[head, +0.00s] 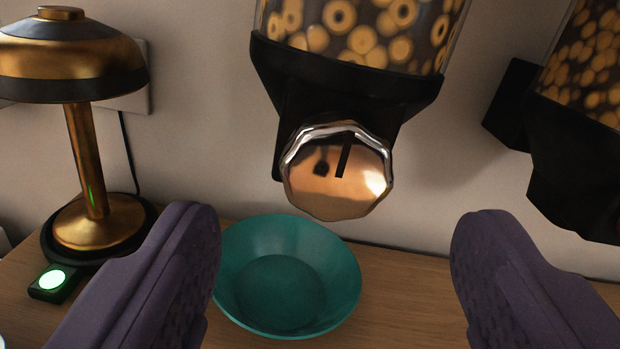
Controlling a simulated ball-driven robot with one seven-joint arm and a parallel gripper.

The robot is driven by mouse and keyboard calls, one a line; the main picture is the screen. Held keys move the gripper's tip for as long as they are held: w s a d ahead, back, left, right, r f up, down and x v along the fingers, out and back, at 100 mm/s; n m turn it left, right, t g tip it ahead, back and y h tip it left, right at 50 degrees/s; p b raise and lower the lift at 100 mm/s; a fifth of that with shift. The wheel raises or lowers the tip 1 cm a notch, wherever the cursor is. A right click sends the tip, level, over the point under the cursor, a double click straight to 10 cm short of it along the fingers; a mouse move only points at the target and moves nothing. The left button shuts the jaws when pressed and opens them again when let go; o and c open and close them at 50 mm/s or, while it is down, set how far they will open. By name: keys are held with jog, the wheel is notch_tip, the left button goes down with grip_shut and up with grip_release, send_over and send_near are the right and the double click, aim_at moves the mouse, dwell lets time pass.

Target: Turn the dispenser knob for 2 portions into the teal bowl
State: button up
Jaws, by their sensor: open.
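The dispenser (345,95) hangs at the wall in the top middle, its clear hopper full of ring-shaped cereal. Its shiny copper knob (337,178) faces me, with a dark mark pointing up and slightly right. The teal bowl (285,275) stands on the counter below the knob, a little to its left, and looks empty. My gripper (335,235) is open, with one purple finger at the lower left and one at the lower right. The knob shows above and between the fingertips, and neither finger touches it. The left finger covers a little of the bowl's left edge.
A second dispenser (575,125) is at the right edge, partly out of view. A brass lamp (85,130) stands on the left, with a small lit green button (51,281) on a black block before its base. The wooden counter (405,300) is bare right of the bowl.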

aim_at(338, 179)
jog(key=w, duration=0.4)
jog(key=shift+w, duration=0.3)
jog(key=c, duration=1.1)
jog(key=shift+o, duration=0.3)
